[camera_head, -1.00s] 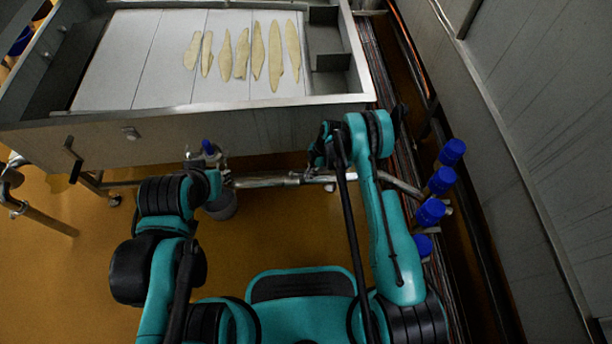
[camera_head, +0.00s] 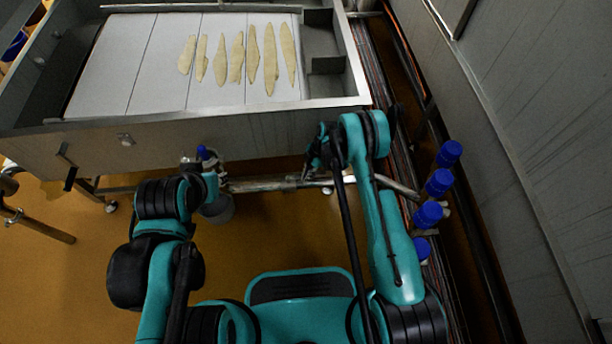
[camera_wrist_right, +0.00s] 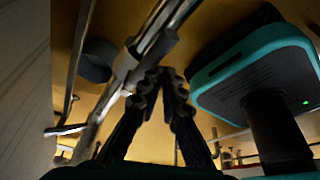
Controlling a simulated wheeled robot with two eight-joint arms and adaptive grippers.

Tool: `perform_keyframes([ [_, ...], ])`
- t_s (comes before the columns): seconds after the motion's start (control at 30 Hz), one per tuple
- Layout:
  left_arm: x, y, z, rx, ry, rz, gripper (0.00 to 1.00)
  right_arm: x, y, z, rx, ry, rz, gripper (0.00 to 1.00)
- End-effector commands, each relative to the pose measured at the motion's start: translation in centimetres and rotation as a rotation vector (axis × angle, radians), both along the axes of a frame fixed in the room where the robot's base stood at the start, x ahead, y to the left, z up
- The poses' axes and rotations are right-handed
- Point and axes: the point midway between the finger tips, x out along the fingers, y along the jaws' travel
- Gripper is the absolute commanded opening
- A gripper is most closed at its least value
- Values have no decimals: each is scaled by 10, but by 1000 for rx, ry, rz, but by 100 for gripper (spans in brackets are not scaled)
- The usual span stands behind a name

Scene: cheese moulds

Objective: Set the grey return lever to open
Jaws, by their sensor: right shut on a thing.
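My right gripper (camera_wrist_right: 163,78) is shut in the right wrist view, its dark fingers meeting close beside a metal pipe (camera_wrist_right: 165,20) and a pale grey fitting (camera_wrist_right: 126,64) on it. What it grips, apparently the grey return lever, is mostly hidden by the fingertips; the lever's setting cannot be read. In the head view the right gripper (camera_head: 316,158) is beside the horizontal pipe (camera_head: 262,184) below the vat's front wall. My left arm ends near a blue-topped fitting (camera_head: 203,153); its fingers are hard to make out.
The steel vat (camera_head: 240,118) with several pale strips on its white bed stands ahead. A grey bucket (camera_head: 217,210) is below the pipe. Several blue caps (camera_head: 439,182) line the right side beside a grey wall (camera_head: 540,120). Open floor (camera_head: 70,290) lies at left.

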Motion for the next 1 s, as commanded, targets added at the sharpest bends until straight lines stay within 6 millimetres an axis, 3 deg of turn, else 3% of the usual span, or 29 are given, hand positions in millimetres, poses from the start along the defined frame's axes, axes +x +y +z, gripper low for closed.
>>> perform_keyframes([
  [0.17,0,0,0,0,0,0,28,5,-7,15,-2,-8,-6,0],
  [0.6,0,0,0,0,0,0,28,14,-33,98,-1,-2,-2,0],
  [0.8,0,0,0,0,0,0,28,16,-38,112,-1,-1,0,0],
  [1.0,0,0,0,0,0,0,28,16,-38,113,-1,-1,0,0],
])
